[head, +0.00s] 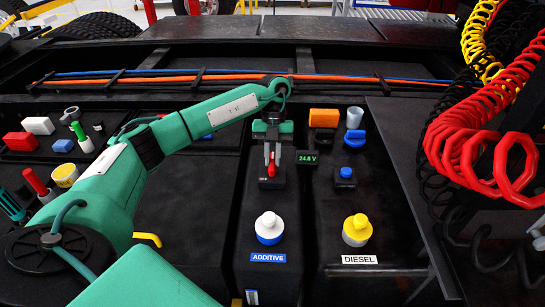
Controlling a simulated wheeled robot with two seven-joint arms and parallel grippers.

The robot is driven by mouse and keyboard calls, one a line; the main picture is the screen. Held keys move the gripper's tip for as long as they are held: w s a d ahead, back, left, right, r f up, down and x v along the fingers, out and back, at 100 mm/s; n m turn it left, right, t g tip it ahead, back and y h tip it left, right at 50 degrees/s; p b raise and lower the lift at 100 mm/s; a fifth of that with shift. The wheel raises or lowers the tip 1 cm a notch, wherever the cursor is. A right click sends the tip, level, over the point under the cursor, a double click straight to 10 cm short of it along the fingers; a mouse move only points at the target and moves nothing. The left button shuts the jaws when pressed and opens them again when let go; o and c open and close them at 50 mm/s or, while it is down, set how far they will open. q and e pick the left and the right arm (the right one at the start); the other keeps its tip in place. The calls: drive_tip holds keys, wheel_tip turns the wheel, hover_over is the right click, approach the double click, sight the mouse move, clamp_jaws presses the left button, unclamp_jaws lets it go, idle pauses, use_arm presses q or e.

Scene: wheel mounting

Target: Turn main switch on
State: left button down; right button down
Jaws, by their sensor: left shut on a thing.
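The main switch shows as a red handle (272,168) on a dark block (272,183) in the middle of the black chassis panel. My left gripper (272,158) reaches down over it from the upper left, with its two grey fingers shut on the red handle. The fingers hide the handle's sides. A small display (307,158) just right of the switch reads 24.8 V in green. My right gripper is not in view.
White additive (269,228) and yellow-and-white diesel (357,229) caps stand in front. An orange block (323,118) and blue parts (355,137) sit right of the gripper. Coiled red hoses (470,150) hang at the right. Tools and boxes lie at the left.

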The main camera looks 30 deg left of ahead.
sight(273, 159)
use_arm(q)
drive_tip(key=c, duration=1.4)
unclamp_jaws()
drive_tip(key=b+v, duration=0.1)
drive_tip(key=v, duration=0.3)
drive_tip(key=shift+w+a+r+b, duration=0.15)
drive_tip(key=shift+w+r+b, duration=0.1)
drive_tip(key=shift+b, duration=0.1)
drive_tip(key=shift+v, duration=4.6)
drive_tip(key=shift+s, duration=0.1)
drive_tip(key=shift+r+p, duration=0.1)
drive_tip(key=shift+p, duration=0.2)
